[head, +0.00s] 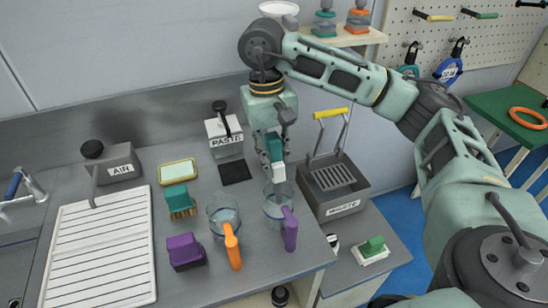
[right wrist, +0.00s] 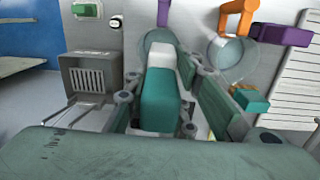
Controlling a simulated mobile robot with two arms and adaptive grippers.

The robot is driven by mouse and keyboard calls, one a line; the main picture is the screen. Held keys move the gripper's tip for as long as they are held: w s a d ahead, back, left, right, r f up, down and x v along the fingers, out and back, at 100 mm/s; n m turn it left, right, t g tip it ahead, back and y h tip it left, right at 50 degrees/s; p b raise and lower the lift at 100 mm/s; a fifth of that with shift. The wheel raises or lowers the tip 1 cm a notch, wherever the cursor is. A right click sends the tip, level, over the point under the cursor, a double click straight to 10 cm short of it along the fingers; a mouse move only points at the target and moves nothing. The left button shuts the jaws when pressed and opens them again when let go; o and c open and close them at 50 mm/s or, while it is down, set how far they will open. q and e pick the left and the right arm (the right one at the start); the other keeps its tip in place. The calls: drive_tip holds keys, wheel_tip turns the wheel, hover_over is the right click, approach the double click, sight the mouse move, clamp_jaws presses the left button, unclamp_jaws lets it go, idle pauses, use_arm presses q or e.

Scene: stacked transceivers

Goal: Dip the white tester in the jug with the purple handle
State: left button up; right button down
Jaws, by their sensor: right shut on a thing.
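The tester, with a teal body (head: 275,148) and a white end (head: 278,173), points downward in my right gripper (head: 271,158), which is shut on it. In the right wrist view the teal body (right wrist: 161,103) lies between the fingers, with the white end (right wrist: 161,56) beyond. The clear jug with the purple handle (head: 290,230) stands on the counter directly below. The white end is at or just above the jug's rim; I cannot tell whether it is inside. The purple handle (right wrist: 163,12) also shows in the right wrist view. My left gripper is not in view.
A clear jug with an orange handle (head: 232,246) stands just left. A teal brush-like block (head: 179,200) and a purple block (head: 185,252) are further left. The grey WASTE bin (head: 348,203) is close on the right. The PASTE box (head: 224,136) stands behind.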

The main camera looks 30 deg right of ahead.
sight(274, 137)
wheel_tip(274, 137, up, 4)
drive_tip(key=shift+f+p, duration=0.1)
drive_tip(key=shift+p, duration=0.85)
wheel_tip(274, 137, up, 6)
drive_tip(key=p, duration=0.4)
drive_tip(key=shift+f+p, duration=0.2)
drive_tip(key=shift+p, duration=0.1)
drive_tip(key=shift+f, duration=0.1)
